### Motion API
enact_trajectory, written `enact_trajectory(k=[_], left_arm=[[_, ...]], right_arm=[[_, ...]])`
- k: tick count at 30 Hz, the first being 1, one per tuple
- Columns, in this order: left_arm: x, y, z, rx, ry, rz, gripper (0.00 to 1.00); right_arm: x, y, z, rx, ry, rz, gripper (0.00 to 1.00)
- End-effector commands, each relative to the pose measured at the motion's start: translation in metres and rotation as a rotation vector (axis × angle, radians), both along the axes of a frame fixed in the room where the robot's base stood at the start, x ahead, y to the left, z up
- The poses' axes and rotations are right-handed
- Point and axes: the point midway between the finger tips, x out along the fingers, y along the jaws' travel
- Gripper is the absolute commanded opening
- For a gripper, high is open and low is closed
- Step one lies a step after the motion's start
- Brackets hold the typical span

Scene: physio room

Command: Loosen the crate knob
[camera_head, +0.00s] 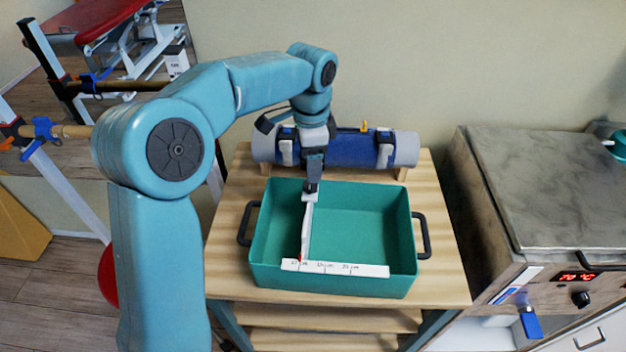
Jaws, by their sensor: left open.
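The teal crate (360,283) stands on a wooden trolley. A white divider (306,228) runs front to back inside it, left of the middle. A white scale strip (335,268) with centimetre marks lies along the front rim, and a small red mark shows at the divider's front end. My left gripper (311,187) is open and points down over the crate's back rim, at the divider's far end. A small pale piece shows just under its fingertips; the knob itself is not clearly visible there, and I cannot tell whether the fingers touch it. My right gripper is not in view.
A blue and grey roll (350,149) lies on wooden supports behind the crate. The crate has black handles on both sides. The wooden trolley top (225,275) is bare around it. A cabinet (545,190) with a red display stands at the right.

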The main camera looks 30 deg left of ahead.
Motion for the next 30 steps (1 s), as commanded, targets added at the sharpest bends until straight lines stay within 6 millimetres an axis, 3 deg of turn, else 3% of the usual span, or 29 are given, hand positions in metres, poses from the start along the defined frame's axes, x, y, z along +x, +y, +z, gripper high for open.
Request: enact_trajectory(k=[3,9,20,21,26,30], left_arm=[[0.000,0.000,-0.027,0.001,0.004,-0.001,0.63],[0.003,-0.001,-0.054,0.001,0.004,-0.001,0.63],[0.005,-0.001,-0.061,0.000,0.001,-0.001,0.63],[0.005,-0.001,-0.061,0.000,0.001,-0.001,0.59],[0.005,-0.001,-0.061,0.000,0.001,-0.001,0.07],[0.005,-0.001,-0.061,0.000,0.000,0.000,0.06]], right_arm=[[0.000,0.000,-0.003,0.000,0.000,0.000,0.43],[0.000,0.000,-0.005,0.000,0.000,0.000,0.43],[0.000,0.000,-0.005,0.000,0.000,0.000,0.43],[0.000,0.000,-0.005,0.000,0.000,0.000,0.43],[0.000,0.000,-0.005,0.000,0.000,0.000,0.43],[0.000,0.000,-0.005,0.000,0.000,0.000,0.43]])
